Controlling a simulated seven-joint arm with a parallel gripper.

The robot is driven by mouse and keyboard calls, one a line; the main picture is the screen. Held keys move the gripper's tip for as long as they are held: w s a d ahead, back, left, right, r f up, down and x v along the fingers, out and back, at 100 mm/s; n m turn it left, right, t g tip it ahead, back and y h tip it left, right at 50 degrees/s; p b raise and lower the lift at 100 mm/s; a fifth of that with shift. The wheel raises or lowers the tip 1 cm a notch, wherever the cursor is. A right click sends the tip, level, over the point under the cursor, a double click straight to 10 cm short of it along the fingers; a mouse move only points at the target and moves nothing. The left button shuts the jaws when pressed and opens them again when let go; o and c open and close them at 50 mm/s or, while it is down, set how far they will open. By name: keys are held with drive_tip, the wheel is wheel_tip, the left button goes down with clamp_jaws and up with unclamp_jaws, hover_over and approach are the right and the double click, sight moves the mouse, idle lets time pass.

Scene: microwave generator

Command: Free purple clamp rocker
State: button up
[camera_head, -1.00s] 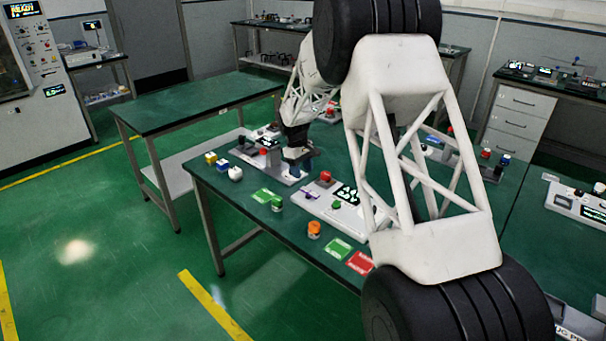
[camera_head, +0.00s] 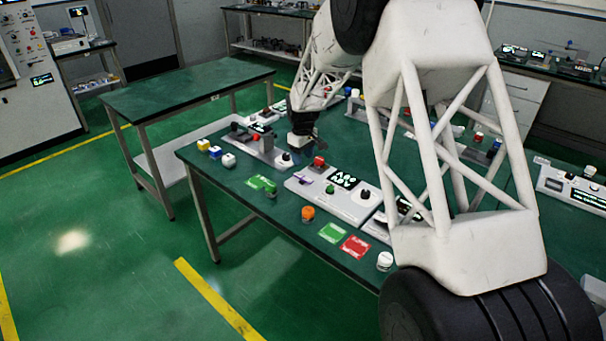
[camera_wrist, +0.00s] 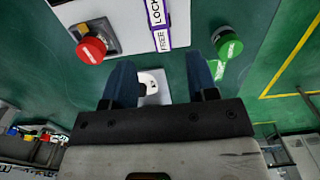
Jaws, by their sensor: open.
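The purple-edged piece marked LOCK and FREE (camera_wrist: 164,25) is at the top of the wrist view, just left of centre. In the head view a small purple piece (camera_head: 303,180) sits on the left end of a white panel (camera_head: 345,204). My gripper (camera_wrist: 160,80) is open, its two dark blue fingers apart and holding nothing. A white piece with a small dark mark (camera_wrist: 151,84) shows between and beyond the fingers. The purple piece lies beyond the fingertips, apart from them. In the head view my gripper (camera_head: 302,145) is above the bench near the panel; its fingertips are unclear.
A red knob (camera_wrist: 91,50) is left of the purple piece and a green knob (camera_wrist: 229,46) is right of it in the wrist view. An orange-topped button (camera_head: 308,213), green card (camera_head: 333,232) and red card (camera_head: 355,246) lie along the near bench edge.

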sight(303, 177)
drive_tip(key=shift+f, duration=0.1)
idle(0.4)
drive_tip(key=shift+f, duration=3.8)
